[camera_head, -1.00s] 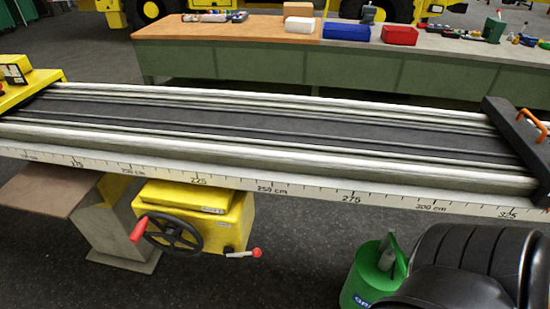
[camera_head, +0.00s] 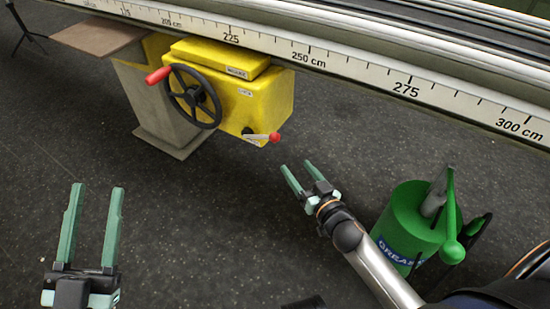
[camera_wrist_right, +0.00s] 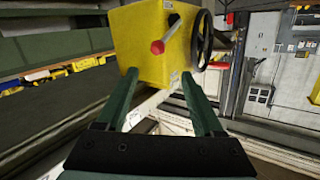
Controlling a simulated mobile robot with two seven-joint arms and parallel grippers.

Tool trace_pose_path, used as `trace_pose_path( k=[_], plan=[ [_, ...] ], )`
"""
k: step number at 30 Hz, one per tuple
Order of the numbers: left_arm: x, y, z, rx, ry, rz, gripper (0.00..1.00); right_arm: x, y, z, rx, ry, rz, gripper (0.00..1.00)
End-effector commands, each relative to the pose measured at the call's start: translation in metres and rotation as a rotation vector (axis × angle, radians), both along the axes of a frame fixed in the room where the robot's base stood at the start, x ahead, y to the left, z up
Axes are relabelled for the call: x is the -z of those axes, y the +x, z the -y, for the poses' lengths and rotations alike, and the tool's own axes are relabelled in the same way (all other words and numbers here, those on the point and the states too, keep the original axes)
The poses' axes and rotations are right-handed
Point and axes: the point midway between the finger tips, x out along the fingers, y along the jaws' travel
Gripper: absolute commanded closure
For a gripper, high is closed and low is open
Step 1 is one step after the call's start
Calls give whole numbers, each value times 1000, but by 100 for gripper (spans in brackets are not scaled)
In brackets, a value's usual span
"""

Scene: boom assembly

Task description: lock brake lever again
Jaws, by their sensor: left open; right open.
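The brake lever (camera_head: 262,137) is a short grey lever with a red ball knob, low on the front of a yellow gearbox (camera_head: 268,97). It points to the right in the head view. My right gripper (camera_head: 296,166) is open and empty, below and to the right of the knob and apart from it. In the right wrist view, the lever's red knob (camera_wrist_right: 157,47) shows ahead, just above the gap between the open fingers (camera_wrist_right: 158,75). My left gripper (camera_head: 97,190) is open and empty at the lower left, well away from the lever.
A black handwheel (camera_head: 207,92) with a red handle (camera_head: 158,75) is on the gearbox, left of the lever. The long rail with a centimetre scale (camera_head: 360,75) runs above. A green grease bucket (camera_head: 410,215) stands beside my right arm. The floor between my grippers is clear.

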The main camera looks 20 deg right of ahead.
Motion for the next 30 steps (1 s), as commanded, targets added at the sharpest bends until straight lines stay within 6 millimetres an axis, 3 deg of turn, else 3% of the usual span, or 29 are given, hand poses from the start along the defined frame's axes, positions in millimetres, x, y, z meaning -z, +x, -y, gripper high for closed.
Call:
trace_pose_path(
  k=[1, 10, 17, 30],
  plan=[
    [10, -8, 2, 15, -4, 64, 51, 18, 8, 2, -3, 10, 30, 31],
    [-12, -42, 7, 65, -22, 270, 51, 22, 30, 6, -20, 51, 111, 31],
    [-9, -44, 8, 66, -20, 279, 51, 20, 49, 4, -24, 55, 117, 31],
    [14, -42, 10, 62, -2, 270, 51, 22, 123, -3, -22, 53, 115, 31]
  ],
)
